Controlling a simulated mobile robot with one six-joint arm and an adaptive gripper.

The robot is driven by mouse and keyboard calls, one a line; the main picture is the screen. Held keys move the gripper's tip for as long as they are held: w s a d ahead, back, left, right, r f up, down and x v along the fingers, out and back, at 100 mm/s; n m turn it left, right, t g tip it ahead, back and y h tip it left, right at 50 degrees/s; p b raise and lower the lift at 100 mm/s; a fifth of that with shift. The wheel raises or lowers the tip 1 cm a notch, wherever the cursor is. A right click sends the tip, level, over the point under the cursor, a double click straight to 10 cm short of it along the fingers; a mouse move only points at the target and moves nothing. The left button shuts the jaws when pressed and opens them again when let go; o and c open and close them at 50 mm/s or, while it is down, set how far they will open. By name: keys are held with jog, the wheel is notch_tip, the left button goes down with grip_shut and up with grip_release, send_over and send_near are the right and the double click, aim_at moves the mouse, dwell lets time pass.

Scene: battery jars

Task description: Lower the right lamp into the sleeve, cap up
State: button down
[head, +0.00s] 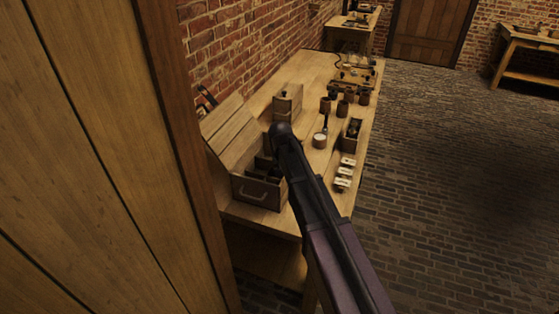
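I cannot make out a lamp or a sleeve for certain in the head view. An open wooden box (258,193) with a metal handle stands at the near left of the bench, its lid tilted back. Dark shapes sit inside the box, too dim to identify. My own dark arm reaches up from the bottom right, and its rounded end is over the box's right side. The arm covers part of the box and the bench. My gripper's fingers do not show; I cannot see what they hold.
The wooden bench (300,68) also bears a lidded wooden container (287,103), several brown jars (343,107), a small white-topped pot (319,140), a narrow open box (351,135) and pale blocks (344,173). A wooden panel fills the left. The brick floor (450,180) at right is clear.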

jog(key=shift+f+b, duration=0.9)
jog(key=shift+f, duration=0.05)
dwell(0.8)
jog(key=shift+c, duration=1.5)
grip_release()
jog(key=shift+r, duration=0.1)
